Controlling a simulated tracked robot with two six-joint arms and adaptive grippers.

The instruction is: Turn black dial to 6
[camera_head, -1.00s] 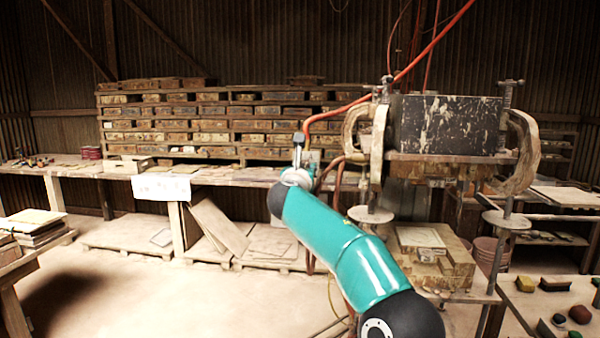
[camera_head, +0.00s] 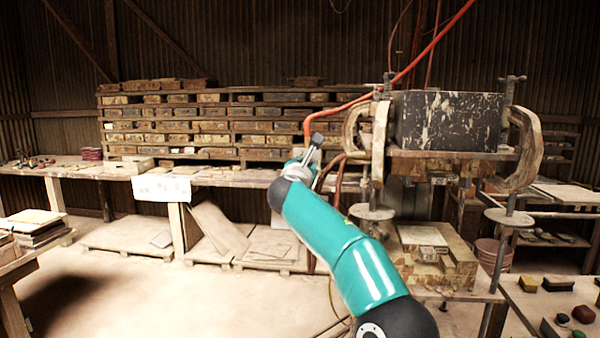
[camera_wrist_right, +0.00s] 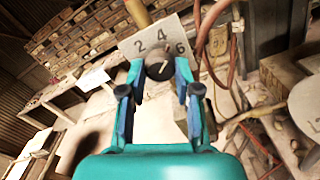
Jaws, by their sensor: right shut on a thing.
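The black dial (camera_wrist_right: 158,67) shows in the right wrist view, in front of a pale plate (camera_wrist_right: 142,45) marked 2, 4 and 6. A small light mark shows on the dial's face; I cannot tell exactly which number it points to. My right gripper (camera_wrist_right: 160,72) is shut on the dial, one finger on each side. In the head view my right gripper (camera_head: 312,150) is at the end of the teal arm, tilted to the right, left of the press. The dial cannot be made out there. My left gripper is not in view.
The tile press (camera_head: 447,122) stands right of my arm, with a stepped block (camera_head: 440,262) below it. An orange hose (camera_head: 335,108) runs close by the gripper. A long bench (camera_head: 105,170) and stacked shelves (camera_head: 215,125) are behind.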

